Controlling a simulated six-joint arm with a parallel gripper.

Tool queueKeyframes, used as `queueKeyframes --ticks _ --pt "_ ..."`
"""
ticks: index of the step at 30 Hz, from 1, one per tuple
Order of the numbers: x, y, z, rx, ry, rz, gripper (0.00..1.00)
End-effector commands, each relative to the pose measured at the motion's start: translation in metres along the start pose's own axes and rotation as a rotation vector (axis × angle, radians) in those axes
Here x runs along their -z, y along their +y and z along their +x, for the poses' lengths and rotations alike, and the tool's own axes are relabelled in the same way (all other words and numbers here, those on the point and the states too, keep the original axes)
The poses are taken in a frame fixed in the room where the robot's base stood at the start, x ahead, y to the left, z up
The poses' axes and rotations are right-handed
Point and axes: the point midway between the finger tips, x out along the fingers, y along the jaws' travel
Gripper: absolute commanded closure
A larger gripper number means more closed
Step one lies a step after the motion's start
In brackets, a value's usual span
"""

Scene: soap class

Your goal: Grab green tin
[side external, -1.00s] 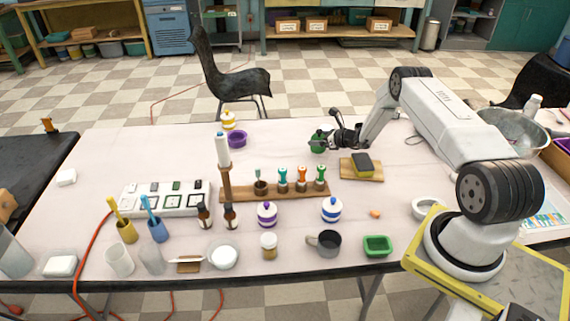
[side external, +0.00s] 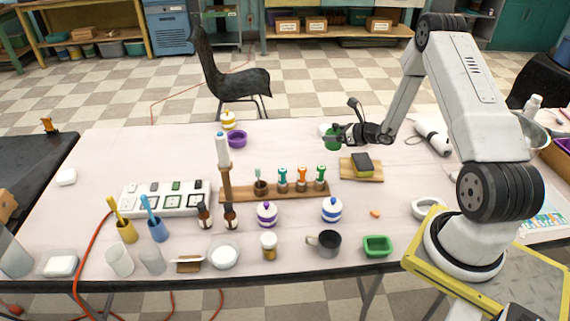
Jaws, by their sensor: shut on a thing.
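The green tin (side external: 333,143) is at the back of the white table, right of centre. My gripper (side external: 338,136) reaches in from the right and is shut on the green tin. The jaws and the wrist cover part of the tin. I cannot tell how far the tin is above the table top.
A small white thing (side external: 323,130) stands just behind and left of the tin. A sponge on a wooden board (side external: 372,174) lies in front to the right. A purple bowl (side external: 237,139) and a yellow-striped jar (side external: 228,120) stand left. A wooden rack (side external: 300,192) is in front.

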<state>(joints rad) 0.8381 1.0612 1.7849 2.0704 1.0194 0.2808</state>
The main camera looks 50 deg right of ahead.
Motion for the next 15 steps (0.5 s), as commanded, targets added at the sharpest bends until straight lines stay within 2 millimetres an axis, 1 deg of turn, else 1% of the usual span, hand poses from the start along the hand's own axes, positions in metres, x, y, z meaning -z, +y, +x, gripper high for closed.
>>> queueKeyframes --ticks 1,6,9,15 --pt "-0.002 0.003 -0.007 0.002 -0.001 -0.001 0.90" --pt "-0.003 0.013 -0.024 0.002 -0.001 -0.001 0.90" --pt "-0.004 0.018 -0.031 0.001 -0.001 -0.001 0.90" --pt "-0.004 0.022 -0.039 0.001 -0.001 -0.002 0.90"
